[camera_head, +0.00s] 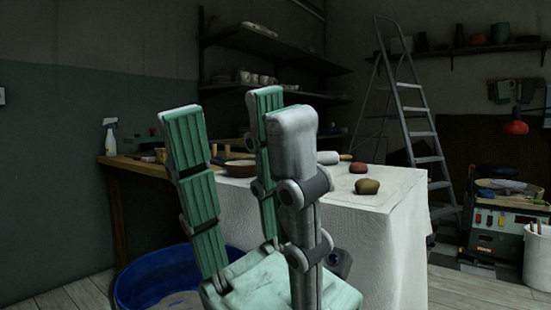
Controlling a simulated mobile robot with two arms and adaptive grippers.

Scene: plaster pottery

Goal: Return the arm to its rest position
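My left gripper (232,115) fills the middle of the head view. Its three fingers point upward, with green ribbed pads on two of them and the grey back of the third toward me. The fingers stand well apart and nothing is between them. The green palm shows at the bottom edge. My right gripper is not in view.
Behind the gripper is a table under a white cloth (395,205), with lumps such as a brown one (367,186) and a red one (358,167). A blue tub (150,278) stands on the floor at the lower left. A ladder (415,110) leans behind.

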